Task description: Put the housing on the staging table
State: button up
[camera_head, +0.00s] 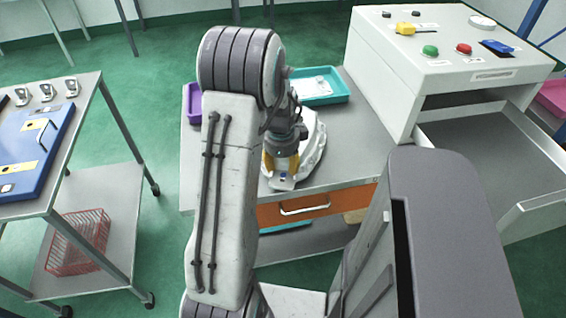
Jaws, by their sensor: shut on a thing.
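The housing (316,148) looks like a pale, silvery casting with a rounded, uneven outline. It is in the middle of the head view, over the grey top of a table (345,172) with an orange drawer. My gripper (281,180) points down at the casting's left side and is shut on it. My arm and wrist cover the left part of the casting, and the fingertips are mostly hidden. I cannot tell whether the casting touches the tabletop. Nothing marks which table is the staging table.
Behind the casting are a teal tray (325,84) and a purple bin (192,103). A white control cabinet (400,70) with buttons stands right, its drawer (500,150) pulled out. A cart (85,120) at left carries a blue panel (35,145) and small metal parts. Green floor lies between.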

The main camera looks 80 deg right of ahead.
jog(key=shift+d, duration=0.15)
jog(key=o, duration=1.3)
jog(key=shift+f, duration=0.15)
jog(key=shift+o, duration=0.2)
jog(key=shift+a+f, duration=0.15)
jog(key=shift+a, duration=0.2)
notch_tip(320, 180, up, 12)
jog(key=a, duration=0.1)
jog(key=shift+a, duration=0.2)
